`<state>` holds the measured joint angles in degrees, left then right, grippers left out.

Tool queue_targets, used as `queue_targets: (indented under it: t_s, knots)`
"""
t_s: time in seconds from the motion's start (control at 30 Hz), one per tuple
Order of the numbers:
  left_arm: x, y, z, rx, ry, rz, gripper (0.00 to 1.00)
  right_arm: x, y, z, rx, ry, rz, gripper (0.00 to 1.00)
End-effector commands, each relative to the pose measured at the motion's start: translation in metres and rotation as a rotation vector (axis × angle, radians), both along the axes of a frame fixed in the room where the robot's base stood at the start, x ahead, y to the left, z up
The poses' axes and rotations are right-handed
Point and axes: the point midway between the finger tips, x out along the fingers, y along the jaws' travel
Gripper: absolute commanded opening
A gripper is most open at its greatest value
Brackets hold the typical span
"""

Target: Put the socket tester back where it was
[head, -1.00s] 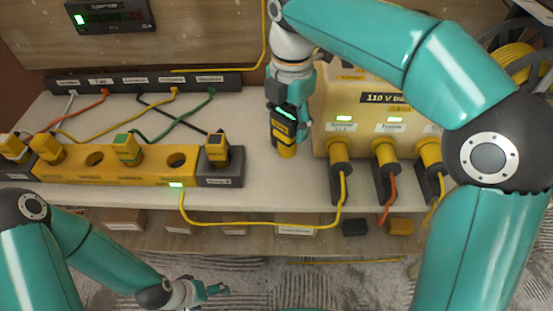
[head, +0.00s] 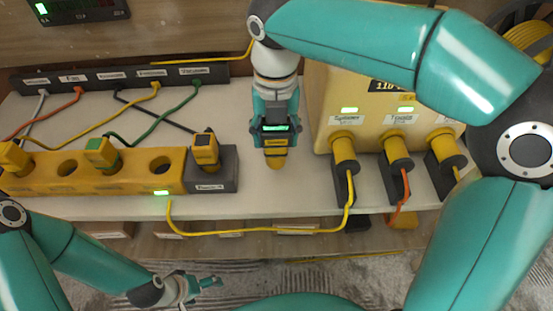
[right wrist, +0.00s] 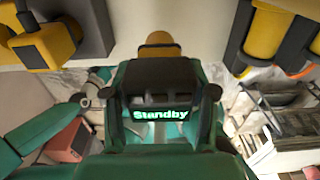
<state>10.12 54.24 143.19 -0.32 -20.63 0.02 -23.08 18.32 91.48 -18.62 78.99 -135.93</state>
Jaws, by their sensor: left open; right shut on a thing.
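The socket tester (head: 274,141) has a dark body, a lit green display and a rounded yellow end pointing down. My right gripper (head: 274,122) is shut on it and holds it upright over the white bench, left of the yellow 110 V box. In the right wrist view the tester's display reads "Standby" (right wrist: 160,115), and its yellow end (right wrist: 160,51) shows beyond the body. The yellow socket strip (head: 125,183) has two empty round holes, a left one (head: 67,168) and a right one (head: 160,165). My left gripper (head: 207,284) is open and empty, low in front of the bench.
A black-and-yellow plug device (head: 205,152) sits on the grey block (head: 212,172) at the strip's right end. Yellow plugs (head: 345,148) with cables stand at the 110 V box (head: 325,85). A yellow cable (head: 265,233) hangs along the front edge. The bench between block and box is clear.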

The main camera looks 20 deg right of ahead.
Motion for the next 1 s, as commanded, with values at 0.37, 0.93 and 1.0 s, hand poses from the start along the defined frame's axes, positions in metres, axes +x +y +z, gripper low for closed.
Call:
queue_targets:
  t_s: [0.37, 0.93, 1.0]
  knots:
    - [0.000, 0.000, -0.006, 0.000, 0.000, 0.000, 0.86, 0.000, -0.001, -0.041, -0.001, 0.000, -0.002, 0.15]
    - [0.000, 0.000, -0.010, 0.000, 0.000, 0.000, 0.86, 0.000, -0.001, -0.074, 0.000, -0.002, -0.003, 0.15]
    - [0.000, 0.000, -0.010, 0.000, 0.000, 0.000, 0.86, 0.000, -0.001, -0.076, 0.000, -0.001, -0.003, 0.58]
